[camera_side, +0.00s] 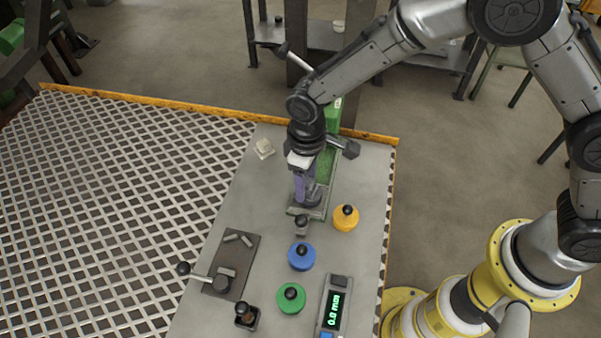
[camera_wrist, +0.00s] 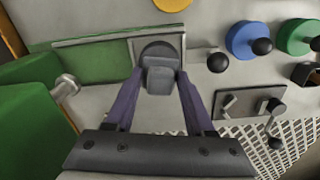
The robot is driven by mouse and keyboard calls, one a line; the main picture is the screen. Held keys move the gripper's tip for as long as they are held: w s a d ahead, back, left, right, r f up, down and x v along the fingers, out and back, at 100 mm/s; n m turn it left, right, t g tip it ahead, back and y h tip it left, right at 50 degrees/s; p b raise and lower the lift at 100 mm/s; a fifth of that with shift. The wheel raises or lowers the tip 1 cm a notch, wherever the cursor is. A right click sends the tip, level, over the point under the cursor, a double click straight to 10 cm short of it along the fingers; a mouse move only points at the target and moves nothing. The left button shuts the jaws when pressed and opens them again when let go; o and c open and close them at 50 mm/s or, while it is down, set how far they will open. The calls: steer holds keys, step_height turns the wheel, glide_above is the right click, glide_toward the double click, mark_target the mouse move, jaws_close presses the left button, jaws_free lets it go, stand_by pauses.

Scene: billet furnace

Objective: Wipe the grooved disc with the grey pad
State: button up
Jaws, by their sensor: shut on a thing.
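My gripper (camera_side: 303,200) points down over the near end of the green machine, its purple fingers shut on the grey pad. In the wrist view the pad (camera_wrist: 161,76) is a small grey block between the fingertips (camera_wrist: 160,88). Behind it shows a dark round piece (camera_wrist: 158,47), likely the grooved disc, on a pale plate at the end of the green bed. The pad overlaps it in the picture; I cannot tell whether they touch. No grooves can be made out. In the side view the fingers hide most of the pad and disc.
Yellow (camera_side: 345,219), blue (camera_side: 301,257) and green (camera_side: 290,299) knobbed discs stand near my gripper. A dark plate with a lever (camera_side: 239,256), a display box (camera_side: 336,306) and a pale block (camera_side: 264,148) are also on the table. A perforated grating (camera_side: 110,200) lies left.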

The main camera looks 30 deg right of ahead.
steer(key=shift+s+d+f, duration=0.1)
steer(key=shift+s+d, duration=0.85)
steer(key=shift+s, duration=0.05)
steer(key=shift+w+a, duration=1.1)
steer(key=shift+w, duration=0.1)
steer(key=r, duration=0.2)
steer(key=shift+w+a+r, duration=0.25)
steer(key=shift+r, duration=2.9)
